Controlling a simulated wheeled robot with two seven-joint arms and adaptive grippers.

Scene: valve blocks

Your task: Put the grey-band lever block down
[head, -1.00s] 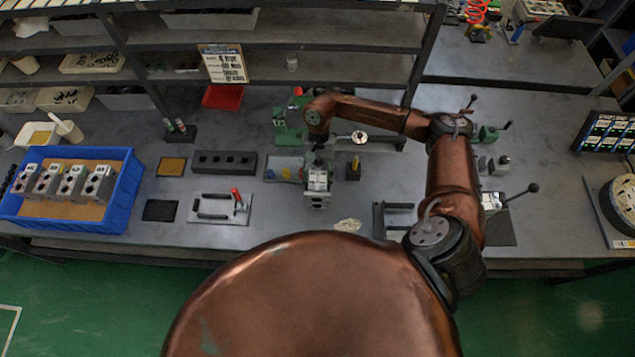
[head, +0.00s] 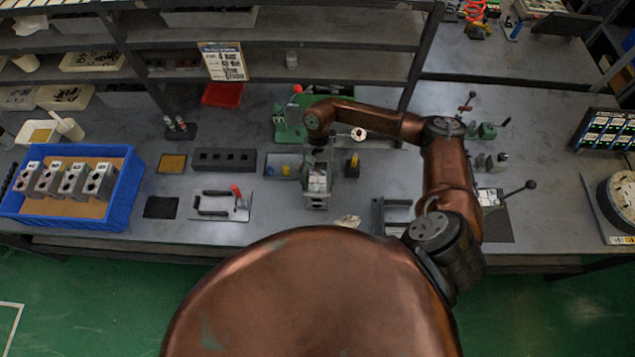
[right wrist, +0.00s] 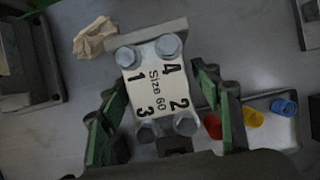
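A grey block (head: 317,196) stands upright below my right gripper (head: 318,168) at mid-bench. In the right wrist view the block (right wrist: 157,88) has a white top marked "Size 60", with numbers and several bolts. Its lever and any grey band do not show. The green fingers of my right gripper (right wrist: 165,95) flank the block, one on each side, close to it. Whether they press on it or stand slightly apart is unclear, and the block's underside is hidden. My left gripper is not in view.
A blue crate (head: 121,213) with several grey blocks stands at the left. A plate with a red-handled clamp (head: 222,213) lies left of the block. A tray with small coloured parts (head: 272,168) sits just left of the gripper. A crumpled cloth (head: 347,222) lies in front.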

